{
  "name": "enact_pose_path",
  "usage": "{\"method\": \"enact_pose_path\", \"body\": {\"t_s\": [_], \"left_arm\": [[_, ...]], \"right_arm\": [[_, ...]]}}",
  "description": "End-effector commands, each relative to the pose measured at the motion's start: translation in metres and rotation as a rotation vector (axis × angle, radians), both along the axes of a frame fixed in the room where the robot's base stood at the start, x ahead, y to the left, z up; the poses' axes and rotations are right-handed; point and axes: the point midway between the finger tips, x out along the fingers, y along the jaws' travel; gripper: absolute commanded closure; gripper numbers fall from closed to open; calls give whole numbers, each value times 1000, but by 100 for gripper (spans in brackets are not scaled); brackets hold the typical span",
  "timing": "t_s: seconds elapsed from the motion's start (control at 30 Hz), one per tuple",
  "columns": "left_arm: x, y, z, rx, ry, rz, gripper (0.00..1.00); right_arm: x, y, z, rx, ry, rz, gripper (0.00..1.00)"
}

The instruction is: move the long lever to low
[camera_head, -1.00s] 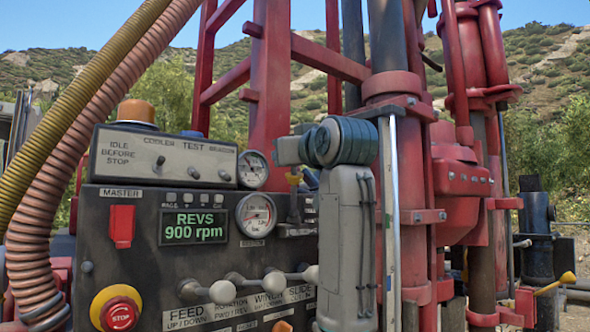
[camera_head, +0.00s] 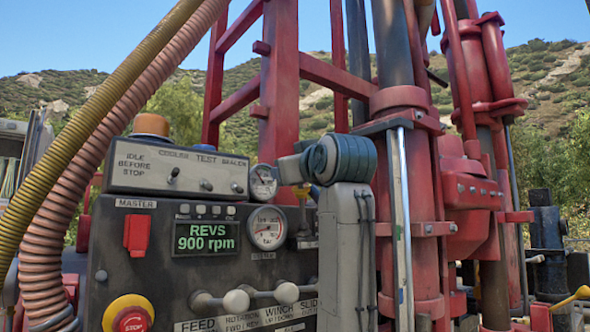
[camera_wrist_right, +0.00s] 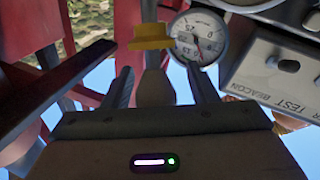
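A lever with a yellow collar (camera_head: 302,192) stands upright at the right end of the control panel, beside the gauges, partly hidden by my right wrist. In the right wrist view its yellow collar (camera_wrist_right: 150,42) is just past my fingertips, and a grey rounded top (camera_wrist_right: 155,86) is between the fingers. My right gripper (camera_wrist_right: 160,72) is open around that top, with a gap visible on both sides. In the head view the right gripper (camera_head: 290,168) is seen from behind, its fingers hidden. No low marking is readable. My left gripper is not in view.
The black panel has a red-and-yellow stop button (camera_head: 130,317), a red master switch (camera_head: 137,236), a large gauge (camera_head: 267,228) and light-knobbed levers (camera_head: 236,300). The "idle before stop" box (camera_head: 178,172) sits on it. The red mast (camera_head: 405,130) rises close to my right arm.

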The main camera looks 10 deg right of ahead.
Motion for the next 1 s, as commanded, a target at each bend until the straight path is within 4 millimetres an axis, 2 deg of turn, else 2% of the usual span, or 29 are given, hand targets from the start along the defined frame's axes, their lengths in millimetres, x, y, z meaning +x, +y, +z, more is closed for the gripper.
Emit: {"method": "enact_pose_path", "body": {"t_s": [0.23, 0.33, 0.47, 0.7, 0.83, 1.0], "left_arm": [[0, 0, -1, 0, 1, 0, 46], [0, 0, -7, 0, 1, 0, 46], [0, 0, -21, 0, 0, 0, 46], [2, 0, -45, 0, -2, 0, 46], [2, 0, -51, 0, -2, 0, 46], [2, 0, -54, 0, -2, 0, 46]], "right_arm": [[-2, -1, 1, 0, -2, -1, 48], [-9, -2, -1, 1, -6, -2, 48], [-30, -4, -7, 1, -7, -1, 48], [-79, -9, -12, 1, -6, 0, 48], [-97, -11, -13, 1, -5, -1, 48], [-107, -12, -13, 0, -2, 0, 48]]}}
